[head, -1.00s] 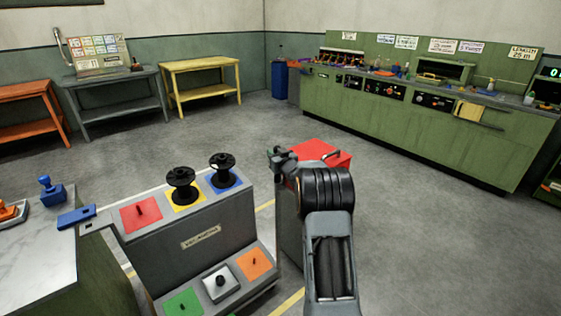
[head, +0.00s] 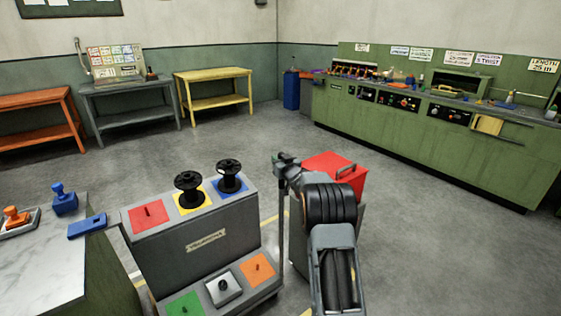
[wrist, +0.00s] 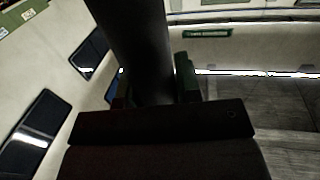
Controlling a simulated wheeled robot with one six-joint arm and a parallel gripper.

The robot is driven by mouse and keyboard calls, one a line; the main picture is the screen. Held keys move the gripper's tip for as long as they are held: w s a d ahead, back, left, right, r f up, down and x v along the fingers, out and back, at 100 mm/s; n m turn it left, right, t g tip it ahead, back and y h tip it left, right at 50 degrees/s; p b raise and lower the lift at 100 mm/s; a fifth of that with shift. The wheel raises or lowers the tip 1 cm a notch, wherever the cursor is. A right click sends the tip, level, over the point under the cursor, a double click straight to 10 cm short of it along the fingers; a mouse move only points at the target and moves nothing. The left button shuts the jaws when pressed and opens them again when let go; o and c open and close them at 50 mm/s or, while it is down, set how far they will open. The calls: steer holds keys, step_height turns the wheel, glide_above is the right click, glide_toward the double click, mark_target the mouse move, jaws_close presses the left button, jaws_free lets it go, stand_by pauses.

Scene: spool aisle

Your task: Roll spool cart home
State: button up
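The spool cart (head: 225,258) is grey and stands left of my arm in the head view. Its top has red, yellow and blue squares; a black spool (head: 188,188) stands on the yellow and another (head: 229,175) on the blue. Its lower step has a green square, a light square and an orange one. My gripper (head: 286,160) is at the cart's right side, by the top of a thin upright post. In the wrist view, a thick dark bar (wrist: 140,45) passes between the fingers, seemingly the cart's handle, with the fingers apparently closed on it. Their contact is dark.
A marble-topped bench (head: 50,262) is close on the cart's left. A red box (head: 335,170) is behind my arm. Orange (head: 35,100), grey (head: 125,85) and yellow (head: 213,75) tables line the back wall. A green counter (head: 420,150) runs along the right. Open floor lies between.

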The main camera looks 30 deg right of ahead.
steer(key=shift+o, duration=0.8)
steer(key=shift+w+a+r, duration=0.1)
steer(key=shift+w, duration=0.15)
steer(key=o, duration=0.3)
steer(key=shift+s, duration=0.1)
steer(key=s+b, duration=0.1)
steer(key=s, duration=1.2)
steer(key=shift+s, duration=0.35)
